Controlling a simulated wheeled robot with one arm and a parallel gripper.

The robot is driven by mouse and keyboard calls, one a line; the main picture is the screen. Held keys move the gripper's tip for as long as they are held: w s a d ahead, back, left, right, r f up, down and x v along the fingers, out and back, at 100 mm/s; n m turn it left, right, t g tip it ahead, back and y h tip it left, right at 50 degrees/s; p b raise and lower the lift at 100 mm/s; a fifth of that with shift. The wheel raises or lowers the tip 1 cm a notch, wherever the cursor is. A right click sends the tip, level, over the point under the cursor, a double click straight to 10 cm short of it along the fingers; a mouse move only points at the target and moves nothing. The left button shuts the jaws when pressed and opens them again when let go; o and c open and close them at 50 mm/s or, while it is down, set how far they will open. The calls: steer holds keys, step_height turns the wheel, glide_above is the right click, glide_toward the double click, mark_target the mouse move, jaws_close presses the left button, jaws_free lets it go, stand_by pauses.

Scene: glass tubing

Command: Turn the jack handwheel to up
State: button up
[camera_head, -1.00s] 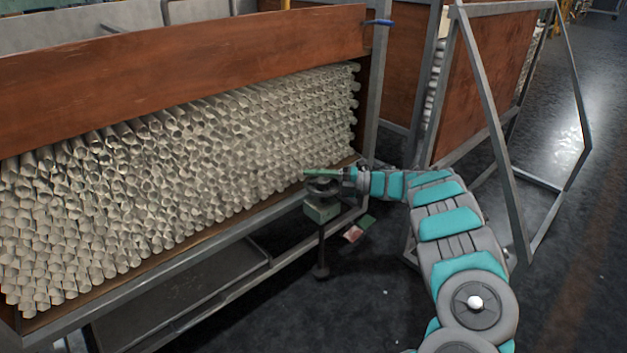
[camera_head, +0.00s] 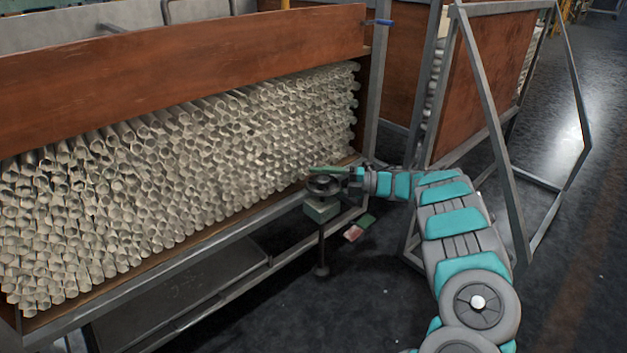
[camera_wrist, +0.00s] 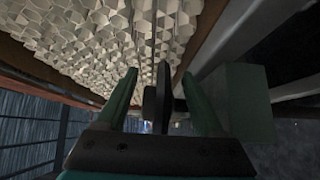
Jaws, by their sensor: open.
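The jack handwheel (camera_head: 322,186) is a dark round wheel on top of a green jack box (camera_head: 322,209) at the right end of the tube rack. My gripper (camera_head: 330,170) is at the handwheel, with its green finger showing just above the wheel. In the wrist view, my gripper (camera_wrist: 157,95) has its two green fingers spread apart. The dark handwheel (camera_wrist: 151,105) shows edge-on between them, with gaps that make contact hard to tell. The green jack box (camera_wrist: 245,103) is to the right of the fingers. The far finger is hidden in the head view.
Stacked glass tubes (camera_head: 180,175) fill the rack behind the handwheel, and the rack's metal edge (camera_head: 215,240) runs close by. Floor in front is clear.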

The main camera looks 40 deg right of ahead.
steer(key=v, duration=0.6)
stand_by(0.4)
